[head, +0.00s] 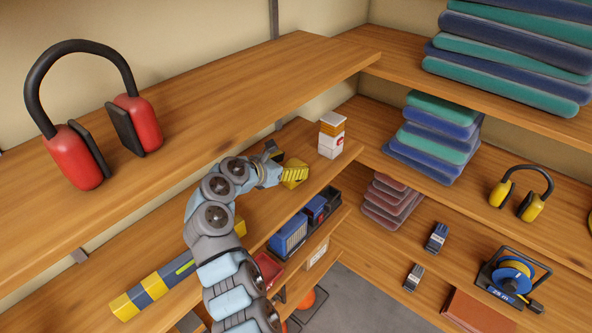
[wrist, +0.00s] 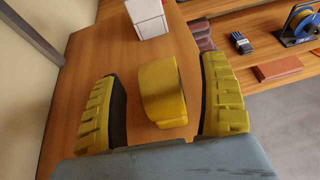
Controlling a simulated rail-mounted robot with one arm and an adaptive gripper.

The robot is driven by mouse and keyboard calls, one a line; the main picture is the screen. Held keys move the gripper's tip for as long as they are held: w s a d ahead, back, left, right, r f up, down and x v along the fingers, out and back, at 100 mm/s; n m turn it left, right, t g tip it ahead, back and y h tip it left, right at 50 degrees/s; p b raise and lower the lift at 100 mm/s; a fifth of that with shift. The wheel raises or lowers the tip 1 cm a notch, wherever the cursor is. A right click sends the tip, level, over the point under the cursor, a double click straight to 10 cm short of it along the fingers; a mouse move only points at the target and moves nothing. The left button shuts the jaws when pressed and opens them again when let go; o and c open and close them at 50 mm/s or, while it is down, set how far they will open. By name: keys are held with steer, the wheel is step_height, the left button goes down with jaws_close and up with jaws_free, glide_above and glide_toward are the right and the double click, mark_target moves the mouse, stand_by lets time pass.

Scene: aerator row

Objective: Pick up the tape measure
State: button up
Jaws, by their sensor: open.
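A yellow, rounded block, which I take to be the tape measure (wrist: 163,88), stands on the wooden shelf in the wrist view. My gripper (head: 281,163) reaches over the middle left shelf in the head view. In the wrist view its two yellow ridged fingers with dark pads are spread, one on each side of the tape measure. A gap shows on the left; the right finger is closer, with a narrow gap. In the head view the tape measure is hidden or cannot be told apart from the yellow finger.
A white and orange carton (head: 331,135) stands just beyond my gripper on the same shelf. A yellow and dark spirit level (head: 154,287) lies nearer. Red earmuffs (head: 98,130) sit on the shelf above.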

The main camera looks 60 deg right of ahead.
mark_target(302, 161)
steer(key=shift+p+x, duration=0.55)
steer(key=shift+x, duration=2.15)
steer(key=shift+w+f, duration=0.1)
steer(key=shift+w, duration=0.05)
steer(key=c, duration=1.4)
